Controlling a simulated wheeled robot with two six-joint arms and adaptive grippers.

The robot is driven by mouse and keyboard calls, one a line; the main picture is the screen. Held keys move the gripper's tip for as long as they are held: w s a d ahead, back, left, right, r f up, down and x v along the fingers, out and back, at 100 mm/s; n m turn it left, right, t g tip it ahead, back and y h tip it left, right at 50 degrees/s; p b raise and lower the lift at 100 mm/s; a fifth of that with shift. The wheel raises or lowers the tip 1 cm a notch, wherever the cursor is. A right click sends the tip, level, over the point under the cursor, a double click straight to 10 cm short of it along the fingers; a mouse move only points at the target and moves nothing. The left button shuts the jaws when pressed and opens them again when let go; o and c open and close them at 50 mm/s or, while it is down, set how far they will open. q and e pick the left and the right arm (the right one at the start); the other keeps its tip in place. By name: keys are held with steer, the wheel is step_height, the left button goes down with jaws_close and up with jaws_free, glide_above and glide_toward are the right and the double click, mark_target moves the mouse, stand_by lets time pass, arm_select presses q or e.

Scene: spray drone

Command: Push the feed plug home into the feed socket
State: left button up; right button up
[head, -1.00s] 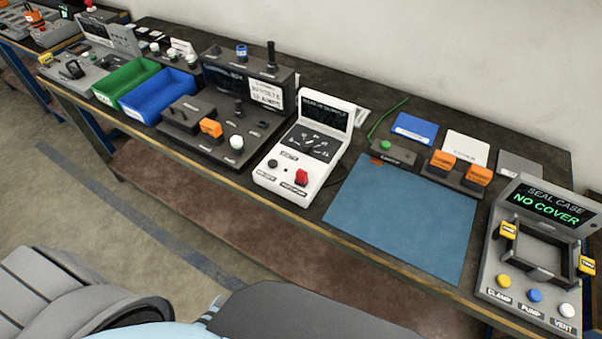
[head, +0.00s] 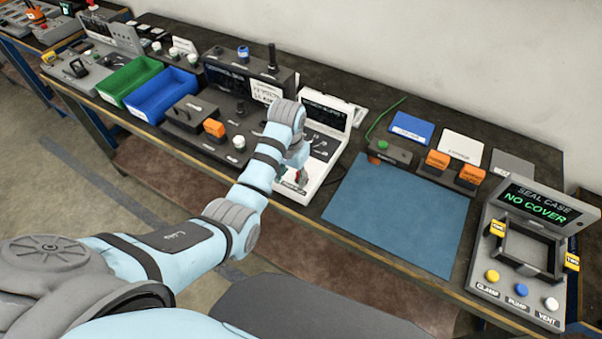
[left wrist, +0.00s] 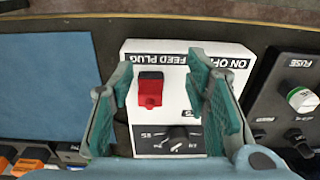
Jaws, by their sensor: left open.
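A white supply unit (head: 336,141) with a dark tilted screen stands on the bench, partly covered by my left arm in the head view. In the left wrist view its white panel (left wrist: 173,113) carries a FEED PLUG label, upside down. The red feed plug (left wrist: 150,90) sits on the panel beside that label. I cannot tell how deep it sits, and the socket under it is hidden. My left gripper (head: 298,176) is over the front of the unit. In the left wrist view its open fingers (left wrist: 163,85) lie on either side of the plug, apart from it.
A dark knob (left wrist: 178,138) sits on the panel close to the plug. A blue mat (head: 395,215) lies clear to the right, with a seal case (head: 528,250) beyond it. A dark panel with a FUSE label (left wrist: 290,75) stands close beside the unit.

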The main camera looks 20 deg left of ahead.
arm_select(q)
steer(key=shift+g, duration=0.3)
steer(key=w+r, duration=0.1)
steer(key=r, duration=0.1)
steer(key=w+d+r, duration=0.1)
steer(key=r, duration=0.1)
steer(key=w+r, duration=0.1)
steer(key=r, duration=0.1)
steer(key=shift+w+d+r, duration=0.15)
steer(key=shift+w+d, duration=0.05)
steer(key=shift+w, duration=0.2)
steer(key=shift+d+r, duration=0.1)
steer(key=shift+r, duration=0.25)
steer(key=shift+f, duration=0.5)
step_height(320, 180, down, 7)
steer(key=shift+f+b, duration=0.1)
steer(key=shift+b, duration=0.75)
steer(key=shift+f, duration=0.5)
steer(key=shift+r, duration=0.1)
